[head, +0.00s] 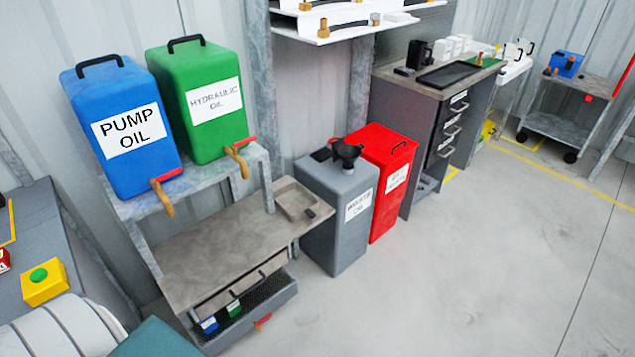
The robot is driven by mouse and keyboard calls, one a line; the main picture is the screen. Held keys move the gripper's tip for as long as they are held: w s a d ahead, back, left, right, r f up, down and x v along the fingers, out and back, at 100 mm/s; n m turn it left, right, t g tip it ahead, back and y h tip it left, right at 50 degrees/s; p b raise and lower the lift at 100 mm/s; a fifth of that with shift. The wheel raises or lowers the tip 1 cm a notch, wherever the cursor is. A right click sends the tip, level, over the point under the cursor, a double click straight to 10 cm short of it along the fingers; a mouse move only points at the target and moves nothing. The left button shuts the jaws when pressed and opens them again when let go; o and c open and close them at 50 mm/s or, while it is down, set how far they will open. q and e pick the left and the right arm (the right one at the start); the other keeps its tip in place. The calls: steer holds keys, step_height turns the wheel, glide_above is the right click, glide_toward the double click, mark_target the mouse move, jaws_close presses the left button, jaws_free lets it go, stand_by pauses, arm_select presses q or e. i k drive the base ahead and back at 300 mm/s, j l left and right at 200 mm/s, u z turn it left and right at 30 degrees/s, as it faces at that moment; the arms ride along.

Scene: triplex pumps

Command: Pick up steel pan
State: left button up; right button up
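A shallow rectangular pan (297,203), grey-brown and apparently steel, sits at the right end of the workbench top (215,245) in the head view. Its inside looks empty. A small dark piece (311,213) is at its front right edge; I cannot tell whether it is a handle. Neither of my grippers shows in this view.
A blue pump oil can (128,165) and a green hydraulic oil can (200,135) stand on a shelf above the bench. A grey waste oil bin (325,220) and a red bin (395,215) stand right of the pan. Floor in front is clear.

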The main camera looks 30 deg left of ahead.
mark_target(296, 204)
steer(key=i, duration=2.45)
steer(key=i+u, duration=0.2)
steer(key=u, duration=0.25)
steer(key=i+l+u, duration=0.1)
steer(key=u, duration=0.3)
steer(key=i+l+u, duration=0.15)
steer(key=u, duration=0.3)
steer(key=i+l+u, duration=0.25)
steer(key=u, duration=0.15)
